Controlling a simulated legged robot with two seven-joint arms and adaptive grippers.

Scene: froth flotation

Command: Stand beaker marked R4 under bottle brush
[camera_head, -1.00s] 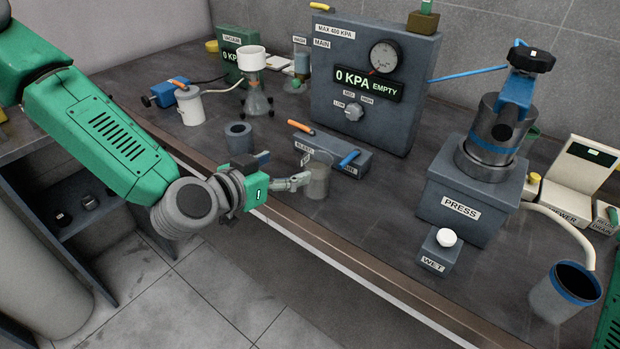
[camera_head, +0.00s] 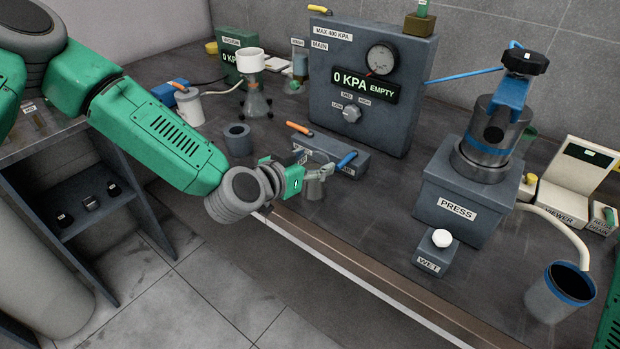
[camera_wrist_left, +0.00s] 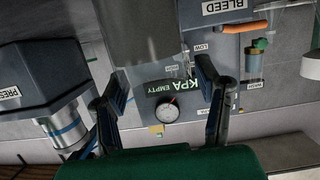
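A small grey, see-through beaker (camera_head: 313,188) stands on the bench near its front edge; no R4 mark is readable on it. My left gripper (camera_head: 310,167) is at this beaker, with its fingers apart around the upper part. In the left wrist view the beaker (camera_wrist_left: 140,35) shows at the top, in front of the open fingers (camera_wrist_left: 160,85); I cannot tell whether they touch it. I cannot make out a bottle brush in either view. My right gripper is not in view.
The main pressure panel (camera_head: 365,90) is behind. The press (camera_head: 465,205) and wet button box (camera_head: 436,252) stand right. A blue-rimmed beaker (camera_head: 548,302) is far right.

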